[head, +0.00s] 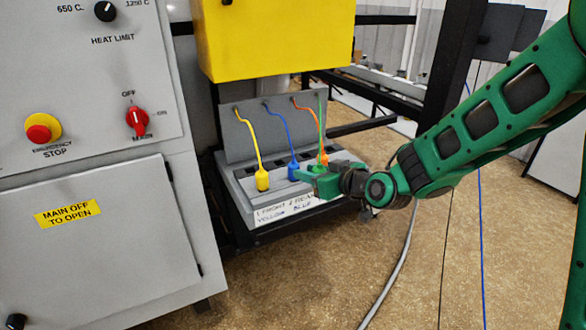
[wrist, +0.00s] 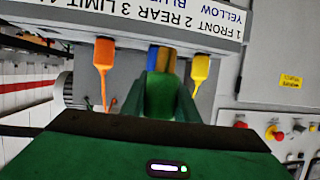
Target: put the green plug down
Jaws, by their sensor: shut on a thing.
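The green plug (head: 318,168) is in my gripper (head: 311,179), at the right part of the sloped grey socket box. Its green cord rises behind it. My green fingers are shut on it and partly hide it. The blue plug (head: 293,171) stands just left of the green plug. The orange plug (head: 324,158) is close behind it. Whether the green plug touches the box cannot be told.
The yellow plug (head: 262,180) stands upright at the box's left. The socket box (head: 247,207) has a white label (head: 284,210) along its front. A grey control cabinet (head: 90,200) stands left, a yellow box (head: 275,40) hangs above.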

